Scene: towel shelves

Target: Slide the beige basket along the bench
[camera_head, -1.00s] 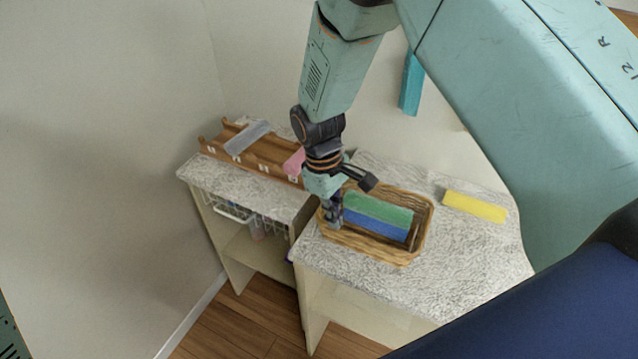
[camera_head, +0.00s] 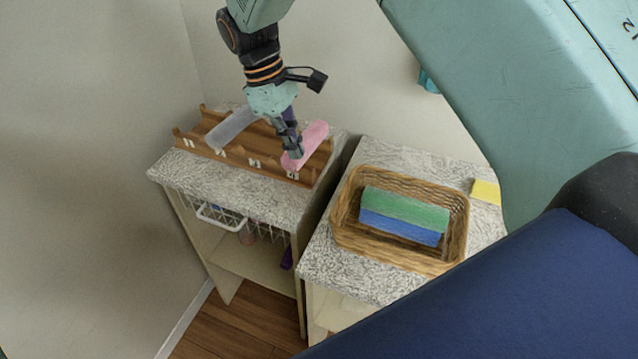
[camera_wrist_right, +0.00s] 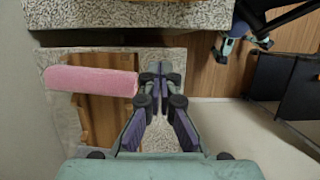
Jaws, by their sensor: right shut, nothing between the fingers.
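The beige wicker basket (camera_head: 342,228) stands on the right-hand speckled bench top (camera_head: 345,273), near its left edge. A green rolled towel (camera_head: 405,207) and a blue rolled towel (camera_head: 400,227) lie inside it. My right gripper (camera_head: 293,152) is shut and empty, left of the basket and apart from it, over the wooden rack. It is beside the pink rolled towel (camera_head: 308,144); I cannot tell whether they touch. In the right wrist view the closed fingers (camera_wrist_right: 159,72) show just right of the pink towel (camera_wrist_right: 92,81).
The wooden rack (camera_head: 255,161) with a grey towel (camera_head: 231,128) stands on the left cabinet (camera_head: 225,178). A narrow gap separates the two cabinets. A yellow towel (camera_head: 486,191) lies right of the basket. My arm covers the bench's right part.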

